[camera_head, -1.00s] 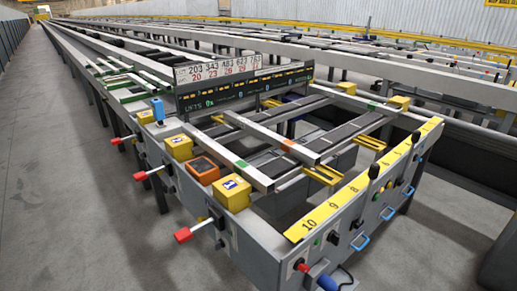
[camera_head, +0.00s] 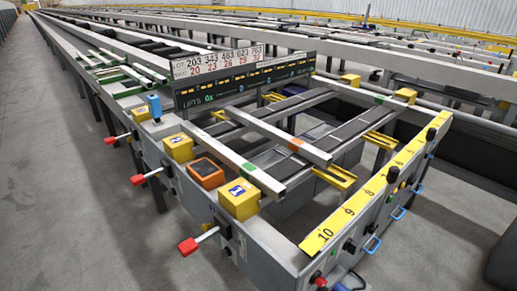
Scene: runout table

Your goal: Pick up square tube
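Two light metal square tubes lie across the runout table (camera_head: 268,238). One square tube (camera_head: 272,131) has an orange mark near its middle and lies over the dark belts between the display board and the ruler side. The other square tube (camera_head: 222,155) has a green mark and lies along the left side, next to the yellow and orange boxes. Both tubes lie flat and apart from each other. Neither of my grippers is in view.
A display board (camera_head: 245,78) stands upright behind the tubes. Yellow boxes (camera_head: 239,199) and an orange box (camera_head: 206,174) sit on the left edge. Red-knobbed levers (camera_head: 188,247) stick out left. A yellow ruler (camera_head: 370,193) runs along the front right edge. Grey floor on the left is clear.

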